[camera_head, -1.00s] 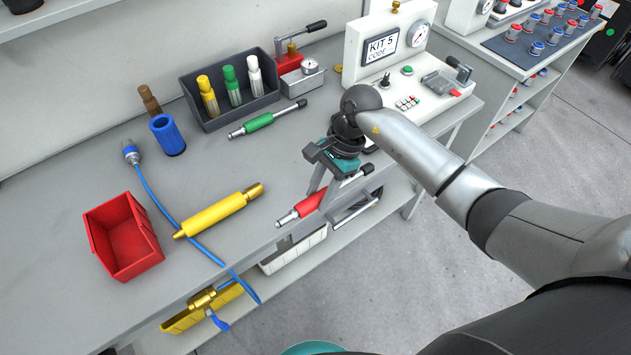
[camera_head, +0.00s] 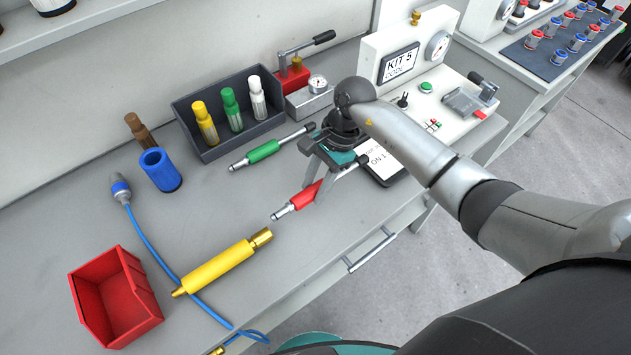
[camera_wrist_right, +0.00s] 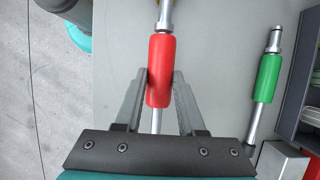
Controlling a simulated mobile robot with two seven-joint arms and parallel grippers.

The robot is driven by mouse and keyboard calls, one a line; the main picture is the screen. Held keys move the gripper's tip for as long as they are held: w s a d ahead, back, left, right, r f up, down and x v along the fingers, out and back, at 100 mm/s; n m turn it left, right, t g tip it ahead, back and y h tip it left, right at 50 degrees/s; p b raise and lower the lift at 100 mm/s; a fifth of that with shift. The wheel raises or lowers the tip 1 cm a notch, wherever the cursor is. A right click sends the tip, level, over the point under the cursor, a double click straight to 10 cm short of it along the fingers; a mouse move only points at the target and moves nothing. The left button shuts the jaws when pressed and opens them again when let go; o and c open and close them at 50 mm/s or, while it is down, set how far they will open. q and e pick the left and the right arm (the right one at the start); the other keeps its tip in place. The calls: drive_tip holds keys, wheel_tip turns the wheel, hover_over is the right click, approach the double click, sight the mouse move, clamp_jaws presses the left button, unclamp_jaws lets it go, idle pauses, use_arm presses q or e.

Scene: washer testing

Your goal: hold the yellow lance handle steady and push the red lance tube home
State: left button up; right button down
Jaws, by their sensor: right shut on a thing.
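The yellow lance handle (camera_head: 219,267) lies on the bench, its brass end towards the upper right. The blue hose passes by its lower-left end. The red lance tube (camera_head: 302,199) is apart from the handle, with its silver tip a short way beyond the brass end. My right gripper (camera_head: 314,194) is shut on the red sleeve. The right wrist view shows the red tube (camera_wrist_right: 160,75) between its two fingers, with the silver rod extending both ways. Whether the tube touches the bench is hard to tell. My left gripper is not in view.
A red bin (camera_head: 112,305) stands left of the handle. Behind are a blue cup (camera_head: 160,171), a dark tray (camera_head: 212,150) of coloured bottles, and a green lance tube (camera_head: 264,151). A test panel (camera_head: 455,85) stands right.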

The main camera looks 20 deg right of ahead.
sight(313, 207)
drive_tip(key=shift+a+f+b, duration=0.15)
drive_tip(key=shift+f+b, duration=0.3)
drive_tip(key=shift+f, duration=0.4)
drive_tip(key=shift+f+b, duration=0.8)
drive_tip(key=shift+f, duration=0.1)
drive_tip(key=shift+f+b, duration=0.6)
drive_tip(key=shift+b, duration=0.1)
drive_tip(key=shift+a+f, duration=0.1)
drive_tip(key=shift+f, duration=0.15)
